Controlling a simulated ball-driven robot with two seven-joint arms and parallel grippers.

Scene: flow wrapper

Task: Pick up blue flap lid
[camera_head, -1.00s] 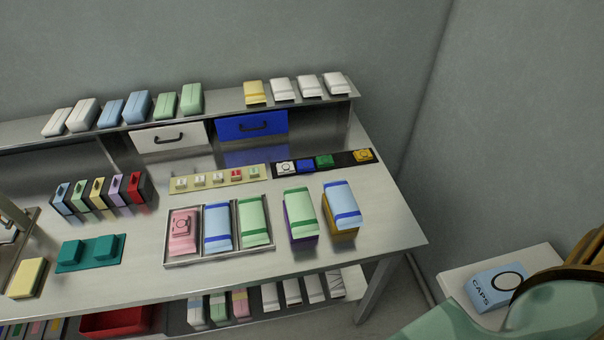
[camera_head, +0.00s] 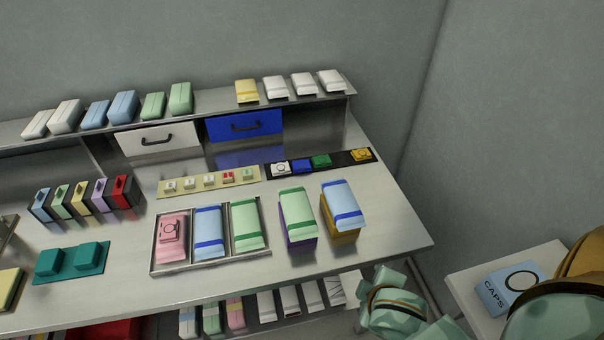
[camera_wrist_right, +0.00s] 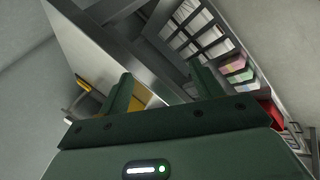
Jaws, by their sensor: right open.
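A small blue lid (camera_head: 301,166) lies on a black strip (camera_head: 337,164) at the back right of the table. It sits between a white lid with a ring (camera_head: 280,168) and a green lid (camera_head: 321,160); a yellow lid (camera_head: 361,155) lies at the strip's right end. My right arm shows at the lower right in the head view, beyond the table's front right edge and well away from the blue lid. In the right wrist view my right gripper (camera_wrist_right: 165,88) is open, its two fingers apart with nothing between them. My left gripper is not in view.
A green pack (camera_head: 296,205) and a blue pack (camera_head: 342,198) stand on purple and yellow blocks in front of the strip. A metal tray (camera_head: 205,265) holds three packs to their left. A shelf with packs and drawers runs behind. The table's right corner is clear.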

